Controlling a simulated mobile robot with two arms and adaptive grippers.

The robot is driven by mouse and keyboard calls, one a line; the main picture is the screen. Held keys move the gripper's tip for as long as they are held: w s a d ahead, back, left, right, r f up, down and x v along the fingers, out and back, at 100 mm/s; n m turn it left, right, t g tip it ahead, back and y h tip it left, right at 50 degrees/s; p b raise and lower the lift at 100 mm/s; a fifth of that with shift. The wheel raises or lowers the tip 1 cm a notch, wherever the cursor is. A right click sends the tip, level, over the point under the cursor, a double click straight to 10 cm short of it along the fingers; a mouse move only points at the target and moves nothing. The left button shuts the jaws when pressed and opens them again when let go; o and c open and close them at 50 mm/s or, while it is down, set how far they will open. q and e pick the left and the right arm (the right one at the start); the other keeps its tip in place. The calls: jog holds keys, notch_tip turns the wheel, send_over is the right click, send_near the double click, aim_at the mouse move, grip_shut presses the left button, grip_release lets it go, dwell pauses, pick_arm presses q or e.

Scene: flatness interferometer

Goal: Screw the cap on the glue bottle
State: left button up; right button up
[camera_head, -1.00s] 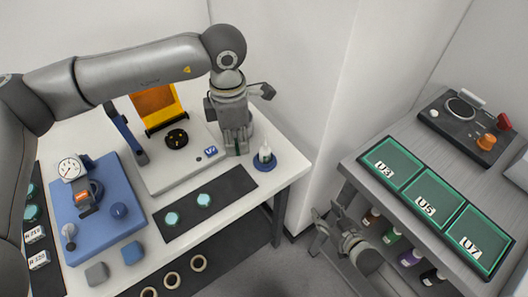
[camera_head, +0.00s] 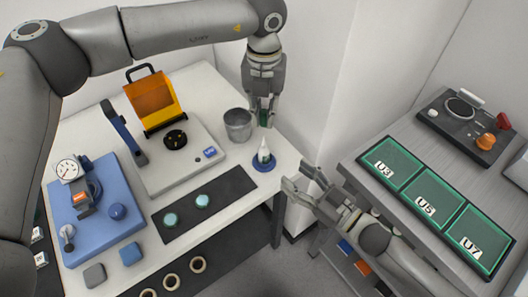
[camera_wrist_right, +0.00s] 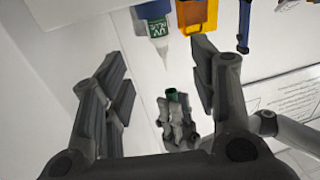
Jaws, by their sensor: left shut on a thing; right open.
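The white glue bottle (camera_head: 264,153) stands upright with its nozzle bare in a round blue holder (camera_head: 264,167) near the table's right edge. In the right wrist view the bottle (camera_wrist_right: 157,22) appears upside down, with "UV GLUE" lettering and a pale tapered nozzle. My left gripper (camera_head: 263,112) is shut on the green cap (camera_head: 263,119), above and apart from the bottle. The cap also shows in the right wrist view (camera_wrist_right: 172,96). My right gripper (camera_head: 298,178) is open and empty, just right of and in front of the bottle, beyond the table edge.
A grey metal cup (camera_head: 238,125) stands left of the bottle. A black mat (camera_head: 225,192) with two teal pieces lies in front. A grey bench (camera_head: 385,203) with green trays is at the right.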

aim_at(269, 154)
jog(key=shift+w, duration=0.1)
jog(key=x, duration=1.2)
jog(key=shift+f, duration=0.1)
grip_shut()
